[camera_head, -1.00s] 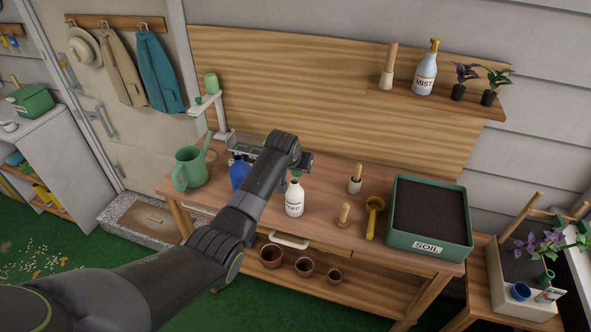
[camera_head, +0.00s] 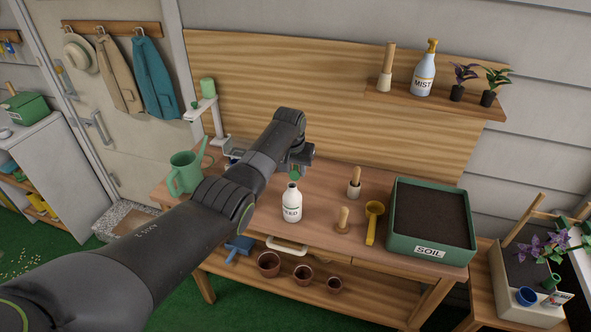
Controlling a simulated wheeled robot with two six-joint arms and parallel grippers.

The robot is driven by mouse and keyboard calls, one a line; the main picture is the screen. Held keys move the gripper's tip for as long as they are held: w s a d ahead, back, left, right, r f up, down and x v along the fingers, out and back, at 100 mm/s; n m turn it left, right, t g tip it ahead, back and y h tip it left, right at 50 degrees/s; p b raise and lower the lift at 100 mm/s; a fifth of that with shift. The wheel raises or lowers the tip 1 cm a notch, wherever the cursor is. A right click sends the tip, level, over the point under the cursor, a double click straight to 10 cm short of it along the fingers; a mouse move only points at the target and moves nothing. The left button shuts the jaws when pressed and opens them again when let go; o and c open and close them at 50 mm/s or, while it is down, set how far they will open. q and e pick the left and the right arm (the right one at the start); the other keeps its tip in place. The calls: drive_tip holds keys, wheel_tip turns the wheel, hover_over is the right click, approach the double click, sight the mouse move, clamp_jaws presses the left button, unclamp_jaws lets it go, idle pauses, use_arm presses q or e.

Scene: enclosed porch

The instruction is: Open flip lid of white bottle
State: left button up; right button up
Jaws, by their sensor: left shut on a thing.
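My left gripper is shut on the green lid, with the fingers mostly hidden by my wrist. My right gripper is not in view.
A green watering can (camera_head: 185,172) is at left. A blue object (camera_head: 238,246) shows tilted below the bench's front edge.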

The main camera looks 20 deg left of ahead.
use_arm(q)
drive_tip(key=shift+s+f, duration=0.1)
drive_tip(key=shift+f, duration=0.05)
drive_tip(key=o, duration=0.7)
drive_tip(key=shift+c, duration=0.2)
drive_tip(key=shift+r, duration=0.5)
drive_tip(key=b+v, duration=0.4)
drive_tip(key=v, duration=1.2)
drive_tip(key=shift+r, duration=0.2)
drive_tip(key=shift+s+f, duration=0.1)
drive_tip(key=shift+s, duration=0.05)
